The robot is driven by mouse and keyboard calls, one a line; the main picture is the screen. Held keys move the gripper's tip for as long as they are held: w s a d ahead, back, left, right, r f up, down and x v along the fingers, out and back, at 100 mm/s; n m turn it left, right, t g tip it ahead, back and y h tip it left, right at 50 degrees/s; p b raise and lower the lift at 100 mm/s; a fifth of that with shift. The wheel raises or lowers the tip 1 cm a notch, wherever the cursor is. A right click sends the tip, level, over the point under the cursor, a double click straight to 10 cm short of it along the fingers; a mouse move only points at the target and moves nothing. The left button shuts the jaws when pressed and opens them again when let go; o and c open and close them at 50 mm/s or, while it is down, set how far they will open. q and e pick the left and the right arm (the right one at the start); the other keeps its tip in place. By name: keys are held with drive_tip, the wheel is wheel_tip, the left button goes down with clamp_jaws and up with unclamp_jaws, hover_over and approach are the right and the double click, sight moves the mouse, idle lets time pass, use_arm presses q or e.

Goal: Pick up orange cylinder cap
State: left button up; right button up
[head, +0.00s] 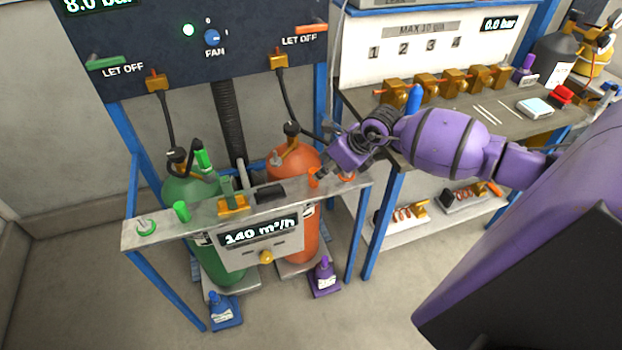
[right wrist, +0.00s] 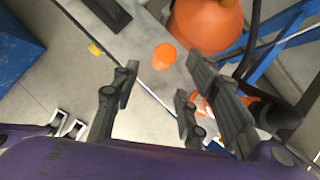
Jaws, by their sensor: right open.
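The orange cylinder cap (head: 313,177) stands on the grey shelf (head: 160,238), in front of the orange gas cylinder (head: 298,235). In the right wrist view the cap (right wrist: 165,56) is a small orange round piece, just beyond the fingertips and between their lines. My right gripper (head: 332,162) comes in from the right, just right of the cap and above the shelf's right end. In the right wrist view its fingers (right wrist: 160,76) are spread apart with nothing between them. My left gripper is not in view.
A green cap (head: 181,211) and a green ring (head: 146,225) are on the shelf's left part. A black block (head: 270,193) lies left of the orange cap. The orange cylinder (right wrist: 208,22) and its hose are close behind. A blue frame and workbench (head: 510,135) stand at right.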

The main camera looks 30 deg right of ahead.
drive_tip(key=x, duration=0.6)
drive_tip(key=shift+w+r, duration=0.15)
drive_tip(key=shift+w, duration=0.15)
drive_tip(key=c, duration=0.9)
